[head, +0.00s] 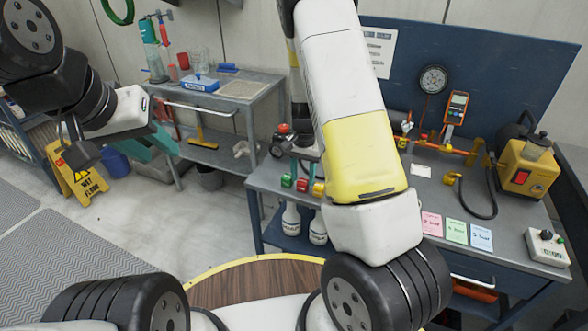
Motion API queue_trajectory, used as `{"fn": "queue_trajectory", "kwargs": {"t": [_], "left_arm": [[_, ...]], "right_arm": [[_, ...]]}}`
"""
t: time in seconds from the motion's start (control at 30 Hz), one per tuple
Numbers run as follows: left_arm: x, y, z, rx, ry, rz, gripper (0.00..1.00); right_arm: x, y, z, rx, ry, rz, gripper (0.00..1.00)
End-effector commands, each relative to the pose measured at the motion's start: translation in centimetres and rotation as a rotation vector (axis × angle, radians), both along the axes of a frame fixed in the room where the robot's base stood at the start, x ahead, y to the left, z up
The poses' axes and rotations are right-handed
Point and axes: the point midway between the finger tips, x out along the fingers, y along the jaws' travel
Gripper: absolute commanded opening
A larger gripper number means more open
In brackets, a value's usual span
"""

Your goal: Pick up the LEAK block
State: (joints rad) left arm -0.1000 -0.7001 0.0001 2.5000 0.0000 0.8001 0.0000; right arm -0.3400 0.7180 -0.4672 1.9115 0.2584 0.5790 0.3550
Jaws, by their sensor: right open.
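Small blocks stand at the left end of the blue-grey workbench (424,192): a green one (287,181), a red one (302,185) and a yellow one (318,189). Their lettering is too small to read, so I cannot tell which is the LEAK block. My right gripper (300,163) is open just above and behind these blocks, mostly hidden by my white and yellow arm link. My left gripper (158,142) has teal fingers and hangs in front of the grey cart, far from the blocks; its opening is unclear.
Pink (432,223), green (456,231) and blue (481,237) cards lie at the bench's front. A yellow pump (525,165) and gauge piping stand at its back and right. The grey cart (262,88) holds a blue box (200,84). A yellow wet-floor sign (80,180) stands left.

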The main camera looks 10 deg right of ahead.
Motion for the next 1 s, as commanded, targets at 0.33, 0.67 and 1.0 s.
{"fn": "queue_trajectory", "kwargs": {"t": [0.33,0.67,1.0], "left_arm": [[0.0,0.0,0.0,0.000,0.000,0.000,0.36],[0.0,0.0,0.0,0.000,0.000,0.000,0.36],[0.0,0.0,0.0,0.000,0.000,0.000,0.36]], "right_arm": [[0.0,0.0,-2.8,0.001,-0.001,0.000,0.42],[0.0,0.0,-2.8,0.001,-0.001,0.001,0.01],[0.0,0.0,-2.6,0.001,-0.001,0.001,0.00]]}}
